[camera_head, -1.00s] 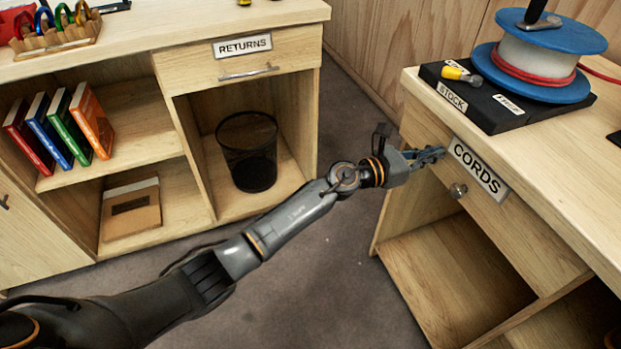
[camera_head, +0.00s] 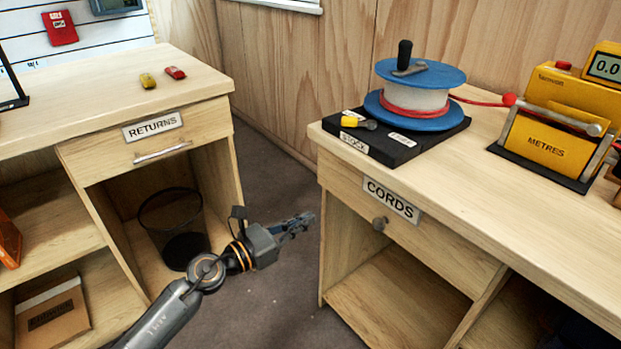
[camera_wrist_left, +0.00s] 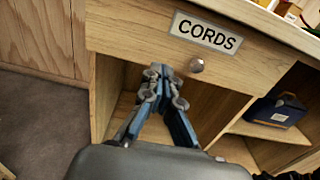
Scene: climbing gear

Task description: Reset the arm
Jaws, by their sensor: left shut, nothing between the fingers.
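My left arm comes in from the lower left in the head view. Its gripper (camera_head: 297,226) is shut and empty, in the open air left of the CORDS drawer (camera_head: 410,225). In the left wrist view the closed blue-grey fingers (camera_wrist_left: 160,85) point toward the drawer front, just below and left of its round knob (camera_wrist_left: 196,65). The drawer is shut, and the gripper appears apart from it. My right gripper is not in view.
The right bench holds a cord spool (camera_head: 417,95) on a black STOCK base and a yellow METRES counter (camera_head: 552,125). The left bench has a RETURNS drawer (camera_head: 155,140) above a black mesh bin (camera_head: 174,228). Grey floor (camera_head: 275,170) lies clear between the benches.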

